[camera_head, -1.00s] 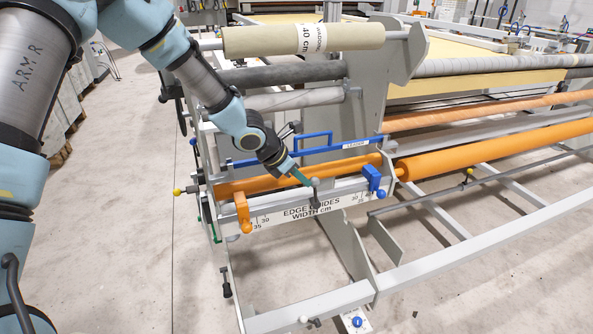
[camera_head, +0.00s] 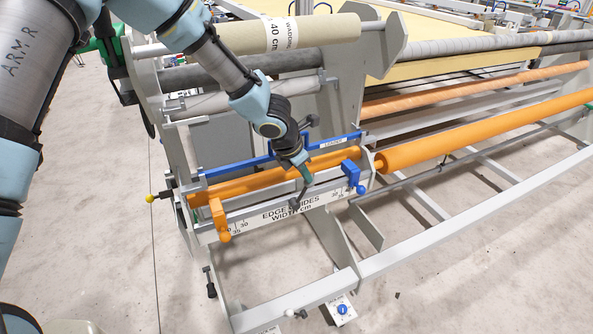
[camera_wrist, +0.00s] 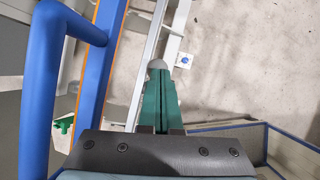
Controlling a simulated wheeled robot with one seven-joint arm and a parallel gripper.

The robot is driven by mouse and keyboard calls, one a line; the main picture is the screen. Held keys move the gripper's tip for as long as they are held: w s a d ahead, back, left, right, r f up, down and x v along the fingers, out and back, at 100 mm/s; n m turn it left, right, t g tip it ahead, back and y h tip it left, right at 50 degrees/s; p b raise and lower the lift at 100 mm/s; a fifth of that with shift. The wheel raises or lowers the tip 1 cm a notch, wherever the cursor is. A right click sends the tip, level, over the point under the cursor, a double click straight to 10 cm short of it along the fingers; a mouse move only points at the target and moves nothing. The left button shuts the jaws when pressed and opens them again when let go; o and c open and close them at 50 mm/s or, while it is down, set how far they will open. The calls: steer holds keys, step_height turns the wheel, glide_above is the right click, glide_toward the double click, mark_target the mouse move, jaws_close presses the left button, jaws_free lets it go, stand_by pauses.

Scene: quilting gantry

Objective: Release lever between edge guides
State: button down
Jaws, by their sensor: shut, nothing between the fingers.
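The release lever (camera_head: 296,202) is on the white rail between the orange edge guide (camera_head: 220,220) and the blue edge guide (camera_head: 353,177). It has a dark base and seems to lean right, its upper part largely hidden by my gripper. My gripper (camera_head: 307,180) has dark green fingers that are shut and empty, at the lever's upper end. In the wrist view the green fingers (camera_wrist: 160,97) lie together, with a grey rounded knob (camera_wrist: 156,64) just past their tips. I cannot tell whether they touch it.
An orange roller (camera_head: 260,180) and a blue bar (camera_head: 240,163) run behind the rail, close to my wrist. The blue bar's raised handle shows large at left in the wrist view (camera_wrist: 40,90). A yellow knob (camera_head: 151,199) sticks out at the left end.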

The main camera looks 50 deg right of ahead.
steer(key=shift+s+d+f+p, duration=0.1)
steer(key=shift+s+d+p, duration=0.2)
steer(key=shift+d, duration=0.25)
stand_by(0.4)
